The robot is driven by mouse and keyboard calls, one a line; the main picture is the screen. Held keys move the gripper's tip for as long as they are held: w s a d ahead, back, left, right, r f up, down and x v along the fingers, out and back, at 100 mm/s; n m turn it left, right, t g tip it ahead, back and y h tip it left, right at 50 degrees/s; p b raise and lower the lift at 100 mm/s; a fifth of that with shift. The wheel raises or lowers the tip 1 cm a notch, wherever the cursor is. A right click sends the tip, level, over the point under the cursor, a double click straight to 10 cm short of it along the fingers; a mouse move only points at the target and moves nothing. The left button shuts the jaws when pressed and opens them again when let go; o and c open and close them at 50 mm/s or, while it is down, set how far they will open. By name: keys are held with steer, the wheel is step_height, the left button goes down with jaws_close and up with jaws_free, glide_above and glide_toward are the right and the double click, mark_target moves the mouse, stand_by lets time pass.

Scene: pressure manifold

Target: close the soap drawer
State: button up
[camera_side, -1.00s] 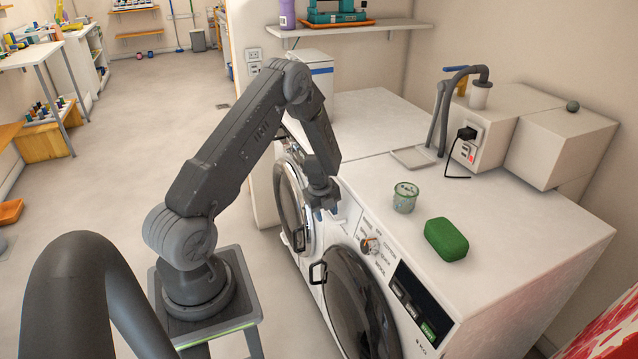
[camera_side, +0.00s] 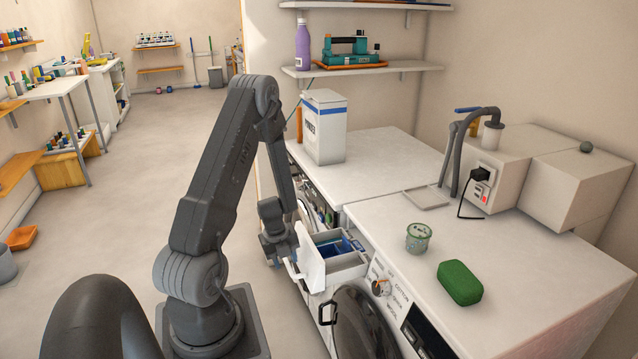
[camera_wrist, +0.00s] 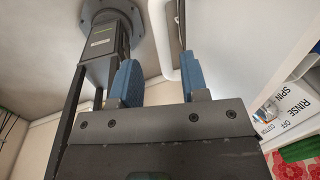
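The soap drawer (camera_side: 345,264) stands pulled out from the front of the white washing machine in the side view. Its white front panel (camera_side: 310,262) faces left, and blue shows inside its compartments. My gripper (camera_side: 279,254) is just left of the front panel, outside the drawer; I cannot tell whether it touches. In the wrist view, the blue fingertips of my gripper (camera_wrist: 159,82) are apart with nothing clearly held between them. A white bent bar shows behind the fingers; I cannot tell what it belongs to.
A dial (camera_side: 381,287) and the round door (camera_side: 362,322) are near the drawer. A powder box (camera_side: 325,127) stands behind. Open floor lies to the left.

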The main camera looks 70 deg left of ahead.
step_height(320, 180, up, 12)
steer(key=s+f, duration=0.1)
steer(key=s, duration=0.1)
steer(key=w+d+r+n+t+y, duration=0.3)
steer(key=w+r+n, duration=0.1)
steer(key=r, duration=0.3)
steer(key=w+d+r+n+t+y, duration=0.3)
steer(key=w+r+n, duration=0.1)
steer(key=r, duration=0.3)
steer(key=shift+w+d+r+n+y, duration=0.3)
steer(key=shift+w+r+n, duration=0.1)
steer(key=shift+w, duration=0.45)
steer(key=shift+a, duration=0.1)
steer(key=s+a+f+m+g+h, duration=0.3)
steer(key=s+f+m, duration=0.15)
steer(key=f, duration=0.25)
steer(key=s+a+f+m+g+h, duration=0.3)
steer(key=s+f+m+h, duration=0.15)
steer(key=f, duration=0.35)
steer(key=shift+y, duration=0.45)
steer(key=f, duration=0.4)
steer(key=w+f, duration=0.1)
steer(key=f, duration=0.3)
steer(key=w+f, duration=0.1)
steer(key=f, duration=0.4)
steer(key=shift+w+a, duration=0.1)
steer(key=shift+a, duration=0.15)
